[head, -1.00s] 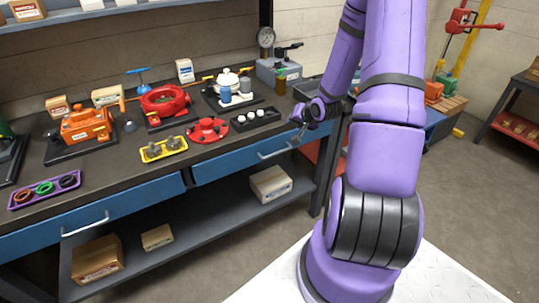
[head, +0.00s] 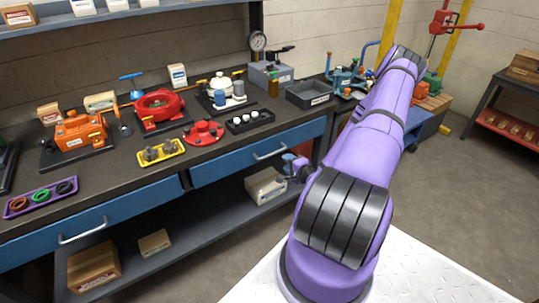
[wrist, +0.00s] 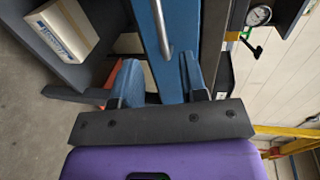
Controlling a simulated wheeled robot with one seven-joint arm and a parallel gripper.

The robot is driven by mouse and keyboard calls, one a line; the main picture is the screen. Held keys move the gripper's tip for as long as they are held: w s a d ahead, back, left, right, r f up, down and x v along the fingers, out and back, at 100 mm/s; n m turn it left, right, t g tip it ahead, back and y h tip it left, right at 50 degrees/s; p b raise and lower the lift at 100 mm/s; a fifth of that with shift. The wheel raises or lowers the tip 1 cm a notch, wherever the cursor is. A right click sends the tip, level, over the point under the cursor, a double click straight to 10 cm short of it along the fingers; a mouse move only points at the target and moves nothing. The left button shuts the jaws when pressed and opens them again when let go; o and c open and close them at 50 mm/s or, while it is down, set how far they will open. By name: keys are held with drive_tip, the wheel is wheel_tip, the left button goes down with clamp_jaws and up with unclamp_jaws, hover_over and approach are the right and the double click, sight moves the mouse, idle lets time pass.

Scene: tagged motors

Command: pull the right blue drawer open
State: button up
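The right blue drawer (head: 232,164) is under the bench top, with its front flush with the bench. Its silver bar handle (head: 270,153) is bare. My gripper (head: 290,162) is just right of the handle and slightly low in the head view, partly hidden by my arm. In the wrist view, the gripper (wrist: 160,78) is open, its two fingers wide apart. The handle (wrist: 161,28) lies ahead, between the lines of the fingers, and nothing touches it. The blue drawer front also shows there (wrist: 146,25).
The left blue drawer (head: 100,222) is shut beside it. A lower shelf (head: 195,240) holds several cardboard boxes, one (head: 265,186) below the right drawer. Motor parts and trays crowd the bench top (head: 95,180). Open floor lies in front of the bench.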

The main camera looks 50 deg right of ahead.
sight(273, 153)
drive_tip(key=x, duration=1)
drive_tip(key=shift+w, duration=0.35)
clamp_jaws()
